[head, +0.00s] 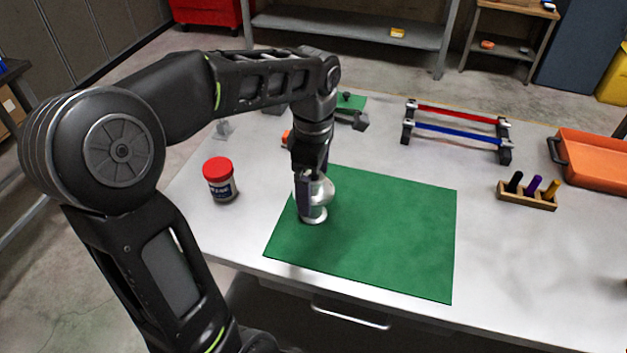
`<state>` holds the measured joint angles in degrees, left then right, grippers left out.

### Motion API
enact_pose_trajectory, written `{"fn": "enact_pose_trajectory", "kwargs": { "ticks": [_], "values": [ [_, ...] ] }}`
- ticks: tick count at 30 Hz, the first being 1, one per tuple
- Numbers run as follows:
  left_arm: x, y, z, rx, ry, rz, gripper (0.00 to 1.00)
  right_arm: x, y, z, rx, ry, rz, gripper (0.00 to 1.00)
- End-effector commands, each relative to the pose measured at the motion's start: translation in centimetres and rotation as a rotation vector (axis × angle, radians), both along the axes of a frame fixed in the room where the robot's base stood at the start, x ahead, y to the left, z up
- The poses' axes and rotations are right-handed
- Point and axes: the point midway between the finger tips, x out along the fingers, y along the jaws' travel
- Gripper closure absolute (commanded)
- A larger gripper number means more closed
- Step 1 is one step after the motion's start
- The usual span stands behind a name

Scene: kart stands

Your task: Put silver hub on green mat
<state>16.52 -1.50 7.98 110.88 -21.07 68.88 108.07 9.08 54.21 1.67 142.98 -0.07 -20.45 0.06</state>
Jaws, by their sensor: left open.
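The silver hub (317,213) stands on the left part of the green mat (390,235), with its round base on the mat. My left gripper (309,205) is open and points down at the hub. One finger shows in front of the hub's left side and hides part of it. I cannot tell whether the finger touches the hub. My right gripper is not in view.
A red-lidded jar (220,180) stands left of the mat. Behind it are a rack with red and blue bars (457,133) and a small green piece (352,101). A wooden holder (527,199) and an orange tray (597,165) are at right.

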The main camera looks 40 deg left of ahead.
Motion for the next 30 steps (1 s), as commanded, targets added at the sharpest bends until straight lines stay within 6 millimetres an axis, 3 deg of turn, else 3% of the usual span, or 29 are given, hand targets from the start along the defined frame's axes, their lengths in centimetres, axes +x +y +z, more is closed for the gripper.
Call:
{"fn": "enact_pose_trajectory", "kwargs": {
  "ticks": [8, 16, 18, 21, 30],
  "values": [
    [0.1, 0.0, 1.5, 0.000, -0.004, 0.000, 0.01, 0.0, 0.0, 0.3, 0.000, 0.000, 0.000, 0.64],
    [0.1, 0.0, 6.7, 0.001, -0.005, -0.001, 0.01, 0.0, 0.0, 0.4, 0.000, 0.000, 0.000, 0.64],
    [0.1, 0.0, 9.0, 0.001, -0.002, -0.001, 0.01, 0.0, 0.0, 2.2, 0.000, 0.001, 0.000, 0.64],
    [0.0, 0.0, 10.9, 0.000, -0.001, 0.000, 0.01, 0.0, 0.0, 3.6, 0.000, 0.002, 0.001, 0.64],
    [0.0, 0.0, 12.4, 0.000, 0.000, 0.000, 0.01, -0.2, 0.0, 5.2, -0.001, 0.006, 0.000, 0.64]
  ]
}}
